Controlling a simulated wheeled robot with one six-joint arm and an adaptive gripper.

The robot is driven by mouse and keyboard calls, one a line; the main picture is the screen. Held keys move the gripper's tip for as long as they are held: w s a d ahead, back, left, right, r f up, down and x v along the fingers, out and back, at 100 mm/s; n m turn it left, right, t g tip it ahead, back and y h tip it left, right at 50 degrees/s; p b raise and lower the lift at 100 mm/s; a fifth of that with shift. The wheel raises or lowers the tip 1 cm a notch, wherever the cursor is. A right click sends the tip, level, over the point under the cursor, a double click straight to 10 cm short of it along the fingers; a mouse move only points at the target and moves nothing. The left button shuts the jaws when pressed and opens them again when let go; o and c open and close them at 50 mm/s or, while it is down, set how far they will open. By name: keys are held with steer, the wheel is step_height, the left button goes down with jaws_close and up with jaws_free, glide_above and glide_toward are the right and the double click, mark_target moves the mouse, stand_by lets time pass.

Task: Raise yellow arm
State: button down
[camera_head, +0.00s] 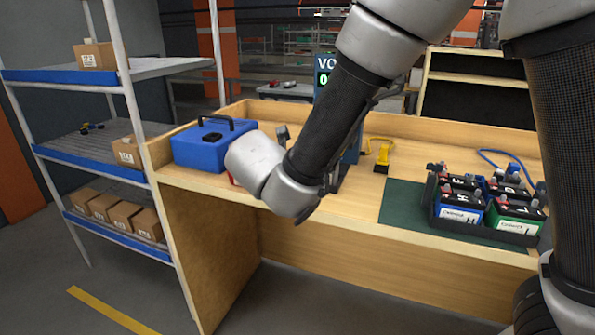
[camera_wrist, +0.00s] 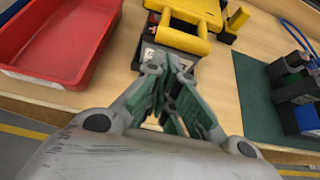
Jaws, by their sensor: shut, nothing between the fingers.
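The yellow arm (camera_wrist: 178,38) shows in the wrist view as a thick yellow frame with a crossbar, lying low over a dark grey device on the bench. My gripper (camera_wrist: 172,68) is shut and empty, with its fingertips at the near edge of that device, just short of the crossbar. I cannot tell whether they touch it. In the head view my forearm and wrist hide the gripper and most of the device. A display (camera_head: 324,75) with green digits stands behind my forearm.
A red tray (camera_wrist: 62,40) lies left of the device. A blue case (camera_head: 205,148) stands at the bench's left end. A yellow piece (camera_head: 381,158) stands right of the device. A black tray of several batteries (camera_head: 485,205) sits on a green mat (camera_head: 402,208) at right.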

steer(key=shift+x, duration=1.1)
